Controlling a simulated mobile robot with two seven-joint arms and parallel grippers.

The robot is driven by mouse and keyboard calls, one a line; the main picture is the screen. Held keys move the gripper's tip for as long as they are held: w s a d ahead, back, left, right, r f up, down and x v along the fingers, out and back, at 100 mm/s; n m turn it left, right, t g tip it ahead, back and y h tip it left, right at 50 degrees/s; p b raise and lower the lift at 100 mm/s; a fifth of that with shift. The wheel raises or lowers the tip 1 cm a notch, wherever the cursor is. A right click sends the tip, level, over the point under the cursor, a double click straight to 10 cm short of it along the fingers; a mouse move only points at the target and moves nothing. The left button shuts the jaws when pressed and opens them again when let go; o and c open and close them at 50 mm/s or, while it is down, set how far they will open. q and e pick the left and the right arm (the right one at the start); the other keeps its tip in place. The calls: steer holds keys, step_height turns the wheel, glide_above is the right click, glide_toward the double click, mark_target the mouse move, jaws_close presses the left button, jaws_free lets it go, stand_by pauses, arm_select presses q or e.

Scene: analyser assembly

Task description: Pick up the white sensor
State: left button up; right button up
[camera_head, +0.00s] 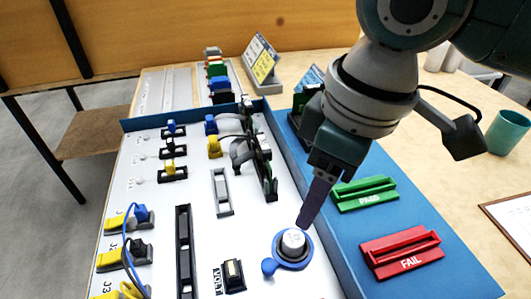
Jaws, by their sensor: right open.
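The white sensor (293,242) is a short white cylinder standing in a round blue holder (306,258) on the white board, at the lower middle of the head view. My right gripper (304,222) reaches down from the upper right, its dark purple finger tip just above and beside the sensor's upper right side. Only one finger shows clearly, and the other is hidden behind it or overlapped. The gripper is open, and I cannot tell whether it touches the sensor. My left gripper is not in view.
A green PASS holder (364,194) and a red FAIL holder (401,253) lie on the blue panel at right. Connectors and blue cables (128,245) are at left. Several coloured parts (217,75) stand at the back. A green cup (507,131) stands far right.

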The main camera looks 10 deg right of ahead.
mark_target(295, 238)
steer(key=f, duration=0.3)
steer(key=shift+a+f+b, duration=0.35)
steer(key=f, duration=0.1)
steer(key=f+b, duration=0.1)
steer(key=f, duration=0.1)
steer(key=a+f, duration=0.1)
steer(key=f, duration=0.1)
steer(key=shift+w+f+b, duration=0.15)
steer(key=shift+w+b, duration=0.1)
steer(key=shift+b, duration=0.1)
steer(key=shift+d, duration=0.1)
jaws_close()
